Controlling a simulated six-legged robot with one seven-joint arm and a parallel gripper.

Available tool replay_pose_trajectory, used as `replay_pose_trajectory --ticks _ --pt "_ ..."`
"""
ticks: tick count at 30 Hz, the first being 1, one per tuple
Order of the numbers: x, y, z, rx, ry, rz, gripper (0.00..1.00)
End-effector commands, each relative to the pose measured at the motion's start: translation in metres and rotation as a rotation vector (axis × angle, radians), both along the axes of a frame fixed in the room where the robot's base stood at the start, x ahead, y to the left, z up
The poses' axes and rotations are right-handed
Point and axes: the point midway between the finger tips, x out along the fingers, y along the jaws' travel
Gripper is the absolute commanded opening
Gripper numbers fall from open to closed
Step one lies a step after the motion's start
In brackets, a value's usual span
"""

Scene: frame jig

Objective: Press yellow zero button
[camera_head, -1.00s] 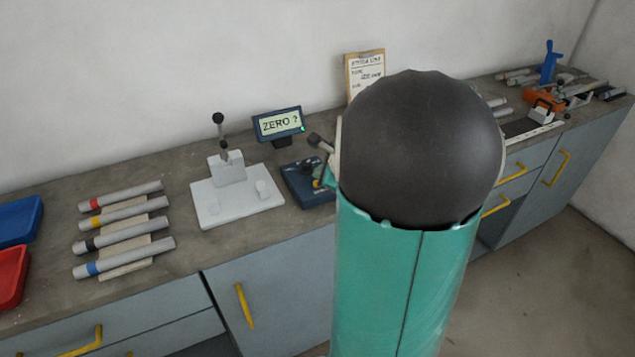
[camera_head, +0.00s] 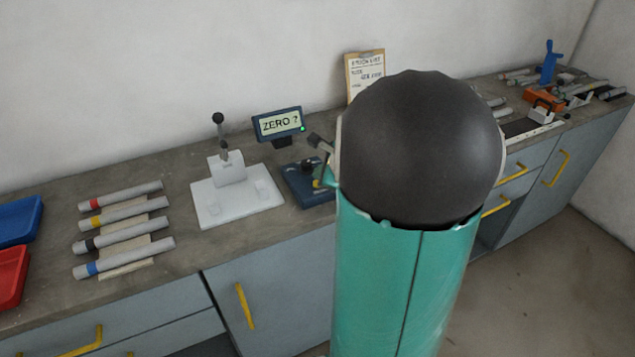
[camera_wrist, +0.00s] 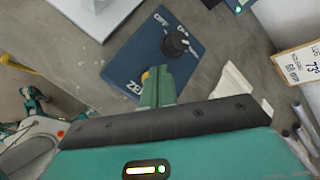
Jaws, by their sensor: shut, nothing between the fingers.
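The blue control box (camera_wrist: 150,50) fills the upper middle of the wrist view, with a black knob (camera_wrist: 175,45) and a partly covered "ZE..." label. The yellow button (camera_wrist: 145,76) shows as a small sliver beside the tip of my gripper (camera_wrist: 157,82); the fingers hide the rest. My gripper is shut and empty, its tip at the button; I cannot tell whether it touches. In the head view the box (camera_head: 296,181) is partly hidden behind my arm. The display (camera_head: 280,124) behind it reads "ZERO ?" with a green light at its corner.
A white fixture (camera_head: 215,207) with a black-knobbed lever stands left of the box. Several banded tubes (camera_head: 125,240) lie farther left, near the blue tray (camera_head: 18,219) and red tray (camera_head: 10,275). A clipboard (camera_head: 364,68) leans on the wall behind my arm.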

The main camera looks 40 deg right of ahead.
Motion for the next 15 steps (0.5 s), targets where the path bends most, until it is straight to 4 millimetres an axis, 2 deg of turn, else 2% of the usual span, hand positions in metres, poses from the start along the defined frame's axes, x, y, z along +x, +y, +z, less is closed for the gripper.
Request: replay_pose_trajectory --ticks 15 --pt "-0.0001 0.0001 -0.0070 0.001 0.001 0.001 0.00"
